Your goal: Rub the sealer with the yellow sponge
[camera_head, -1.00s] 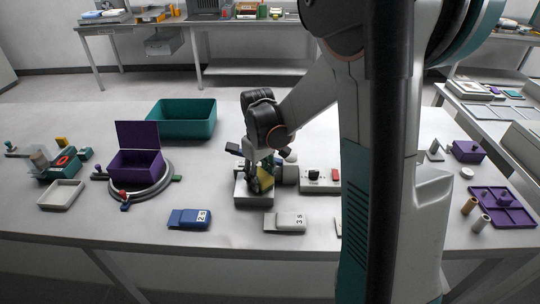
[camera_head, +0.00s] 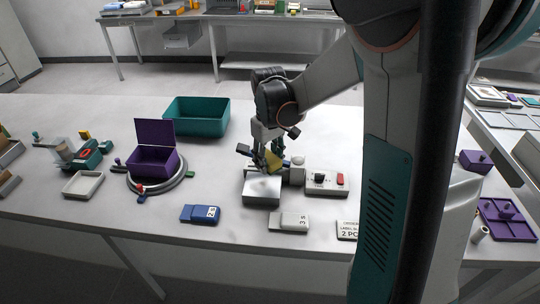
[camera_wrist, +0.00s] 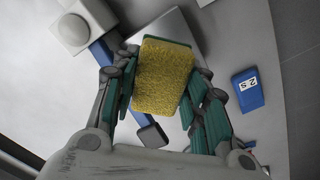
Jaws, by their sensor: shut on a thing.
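My gripper (camera_head: 266,158) is shut on the yellow sponge (camera_head: 273,161), which is partly hidden by the fingers in the head view. In the wrist view the sponge (camera_wrist: 163,78) sits between the green-padded fingers of my gripper (camera_wrist: 160,92). A blue lever with a dark square end (camera_wrist: 152,134) passes beneath the sponge in the wrist view. I cannot tell whether the sponge touches the sealer.
A purple open-lidded box (camera_head: 152,160) stands on a round grey base at the left. A teal bin (camera_head: 196,118) is behind it. A blue tag (camera_head: 200,214) and a white tag (camera_head: 288,222) lie near the front edge. Some table between the purple box and the sealer is clear.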

